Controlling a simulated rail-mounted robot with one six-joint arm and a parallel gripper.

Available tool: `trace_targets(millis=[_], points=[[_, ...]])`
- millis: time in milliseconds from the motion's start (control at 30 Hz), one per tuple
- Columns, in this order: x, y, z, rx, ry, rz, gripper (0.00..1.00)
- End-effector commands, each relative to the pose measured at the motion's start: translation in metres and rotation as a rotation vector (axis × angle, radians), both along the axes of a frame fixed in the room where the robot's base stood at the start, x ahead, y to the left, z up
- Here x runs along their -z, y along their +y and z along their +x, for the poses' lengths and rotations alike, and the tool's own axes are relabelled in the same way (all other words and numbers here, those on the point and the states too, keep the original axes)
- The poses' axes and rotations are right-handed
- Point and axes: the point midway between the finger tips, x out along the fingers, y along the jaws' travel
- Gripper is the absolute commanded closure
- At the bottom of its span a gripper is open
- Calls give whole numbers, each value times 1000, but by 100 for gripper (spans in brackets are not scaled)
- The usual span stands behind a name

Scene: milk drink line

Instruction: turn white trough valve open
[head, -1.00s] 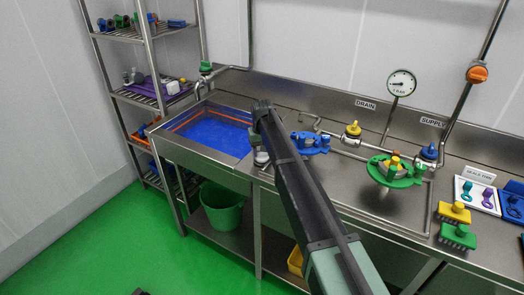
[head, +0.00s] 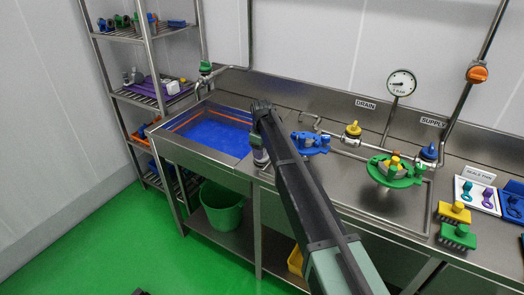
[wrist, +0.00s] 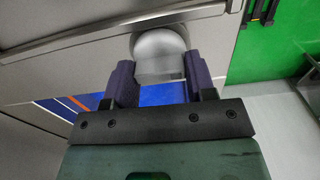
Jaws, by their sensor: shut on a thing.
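The white trough valve (wrist: 158,48) shows in the wrist view as a rounded pale knob with a squared end, beside a steel edge. My gripper (wrist: 160,82) is shut on it, one purple finger on each side. How far the valve is turned cannot be told.
A green valve (head: 206,67) stands at the back left of the trough. A green bucket (head: 222,205) stands below.

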Motion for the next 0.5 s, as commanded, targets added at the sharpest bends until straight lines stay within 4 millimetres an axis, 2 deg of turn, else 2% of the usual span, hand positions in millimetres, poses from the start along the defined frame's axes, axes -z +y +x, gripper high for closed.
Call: trace_targets(millis=[500], points=[[0,0,0,-39,1,0,73]])
